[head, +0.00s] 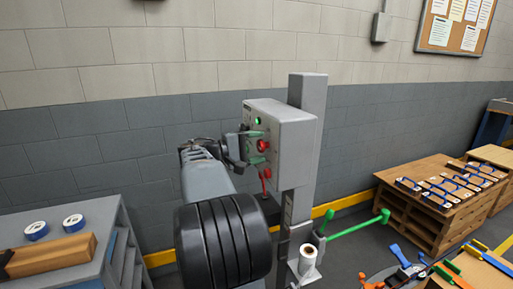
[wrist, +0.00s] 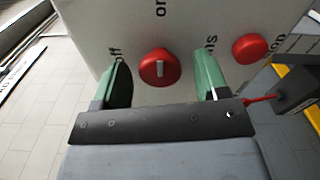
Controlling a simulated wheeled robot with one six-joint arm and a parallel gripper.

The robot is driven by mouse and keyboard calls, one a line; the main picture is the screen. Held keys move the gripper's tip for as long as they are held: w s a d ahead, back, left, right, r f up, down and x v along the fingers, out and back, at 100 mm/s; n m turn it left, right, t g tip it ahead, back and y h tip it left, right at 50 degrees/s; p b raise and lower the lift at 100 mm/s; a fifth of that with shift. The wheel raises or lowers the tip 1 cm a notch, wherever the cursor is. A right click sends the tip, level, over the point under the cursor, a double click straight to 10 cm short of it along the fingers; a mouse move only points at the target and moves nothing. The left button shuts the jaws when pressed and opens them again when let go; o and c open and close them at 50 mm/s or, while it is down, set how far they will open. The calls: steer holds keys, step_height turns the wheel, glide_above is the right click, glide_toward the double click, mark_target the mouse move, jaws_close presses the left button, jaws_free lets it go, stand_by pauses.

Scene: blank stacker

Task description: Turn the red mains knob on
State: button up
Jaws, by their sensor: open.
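My gripper (wrist: 162,66) is open, one green finger on each side of the knob with gaps visible. In the head view, my gripper (head: 256,147) is at the front of the box. A red shape shows by the fingers there; I cannot tell whether it is the knob.
A red button (wrist: 250,48) is right of the knob, close to my right finger. A grey post (head: 308,95) stands behind the box. A green-ended bar (head: 358,224) and a paper roll (head: 308,258) are below.

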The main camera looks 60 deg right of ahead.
steer(key=shift+w+a, duration=0.1)
steer(key=v, duration=1.3)
steer(key=shift+w+a, duration=0.2)
steer(key=shift+a, duration=0.05)
steer(key=a+f+n+t+y+p, duration=0.1)
steer(key=a+f+n+t+y, duration=0.2)
steer(key=f, duration=0.4)
steer(key=a+f+n+t+y+p, duration=0.2)
steer(key=f+t+y, duration=0.15)
steer(key=f, duration=0.35)
steer(key=s+a+f+t+y+p, duration=0.2)
steer(key=a+t+y+p, duration=0.35)
steer(key=a, duration=0.95)
steer(key=s+a+r+t+y+p, duration=0.2)
steer(key=s+a+r+p, duration=0.1)
steer(key=a, duration=0.4)
steer(key=shift+s+a+r+y+p, duration=0.3)
steer(key=shift+r+y+p, duration=0.15)
steer(key=shift+r, duration=0.8)
